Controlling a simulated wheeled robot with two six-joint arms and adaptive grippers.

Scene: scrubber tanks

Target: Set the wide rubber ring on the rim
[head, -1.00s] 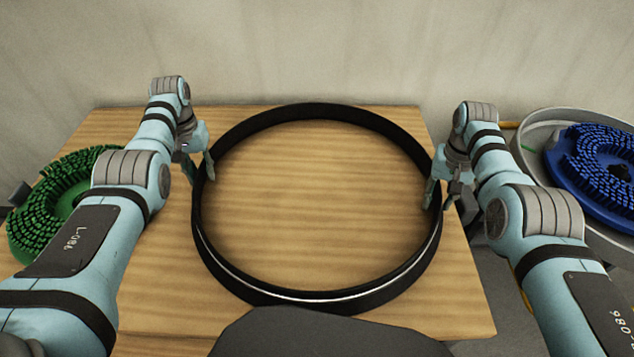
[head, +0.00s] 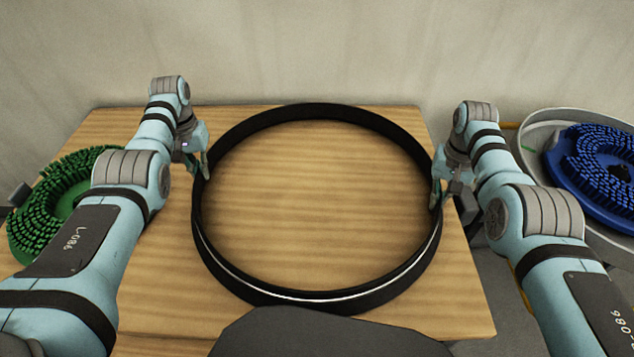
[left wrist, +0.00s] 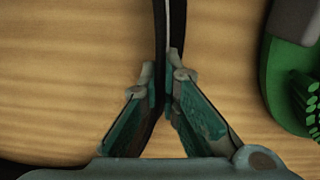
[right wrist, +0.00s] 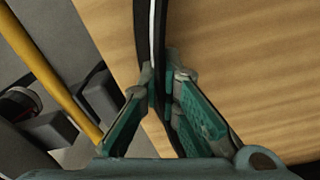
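The wide rubber ring (head: 318,304) is black with a thin white line and lies over the wooden table top. My left gripper (head: 201,170) is at its left side, with one finger on each face of the ring wall; in the left wrist view both fingertips (left wrist: 163,82) are closed on the band (left wrist: 170,30). My right gripper (head: 437,192) is at the ring's right side, and in the right wrist view its fingertips (right wrist: 160,85) are closed on the band (right wrist: 150,30). A pale tank rim (head: 548,114) shows at the right.
A green brush disc (head: 62,205) lies left of the ring, partly behind my left arm. A blue brush disc (head: 600,170) sits in the tank at the right. A yellow tube (right wrist: 50,75) runs beside the table (head: 465,300). A plain wall stands behind.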

